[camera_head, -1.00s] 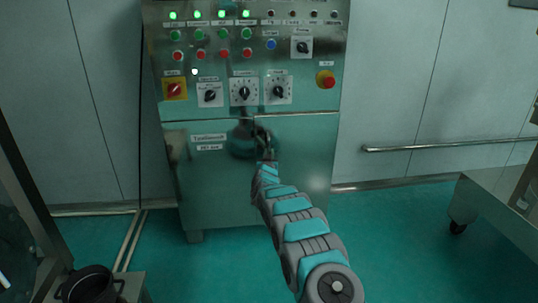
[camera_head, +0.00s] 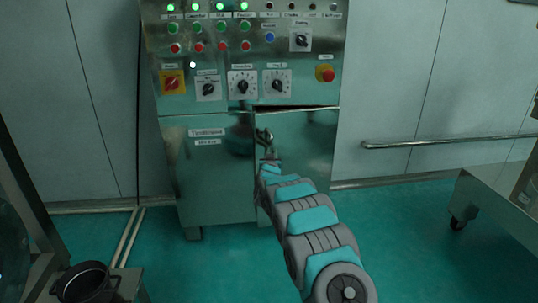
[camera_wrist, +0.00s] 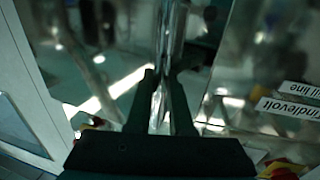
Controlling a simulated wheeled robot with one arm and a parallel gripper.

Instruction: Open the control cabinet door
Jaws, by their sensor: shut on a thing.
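The control cabinet (camera_head: 215,195) is a shiny metal box with its control panel above and two doors below. Its right door (camera_head: 306,150) stands slightly ajar, with a dark gap along its top edge. My gripper (camera_head: 264,139) is at the door's inner edge, near the middle of the cabinet. In the wrist view, my gripper's dark fingers (camera_wrist: 166,82) are shut around the shiny metal handle bar (camera_wrist: 171,38). In the head view my arm hides the lower part of the door's left edge.
The panel above carries lit green lamps, buttons, rotary knobs (camera_head: 243,85) and a red emergency button (camera_head: 325,73). A wall rail (camera_head: 440,142) and a wheeled metal unit (camera_head: 500,185) stand at right. A black pot (camera_head: 83,284) is at lower left. The green floor in front is mostly clear.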

